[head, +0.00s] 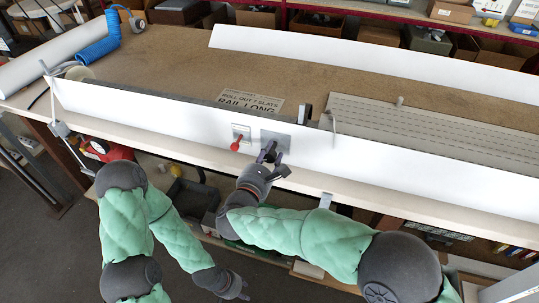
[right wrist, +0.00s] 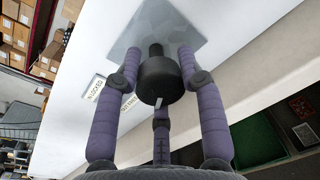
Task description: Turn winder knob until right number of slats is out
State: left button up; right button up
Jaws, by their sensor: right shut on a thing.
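The winder knob (right wrist: 160,80) is black and cylindrical, on a grey metal plate (right wrist: 150,28) on the white front board. My right gripper (head: 270,155) is at this plate in the head view. In the right wrist view its purple fingers (right wrist: 158,82) are shut around the knob, a third finger below it. The grey slatted sheet (head: 430,125) lies flat on the bench at the right, with several slats showing. A sign (head: 250,102) on the bench reads "ROLL OUT 7 SLATS RAIL LONG". My left gripper (head: 235,288) hangs low before the bench, away from everything; its fingers are unclear.
The white board (head: 420,165) runs along the bench front. A blue coiled hose (head: 98,50) lies far left. The brown bench middle is clear.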

jog(key=shift+s+f, duration=0.1)
jog(key=shift+f, duration=0.2)
jog(key=o, duration=1.2)
jog(key=shift+r, duration=0.1)
jog(key=shift+s+a, duration=0.1)
jog(key=v, duration=1.1)
jog(key=shift+s+a, duration=0.15)
jog(key=shift+s, duration=0.15)
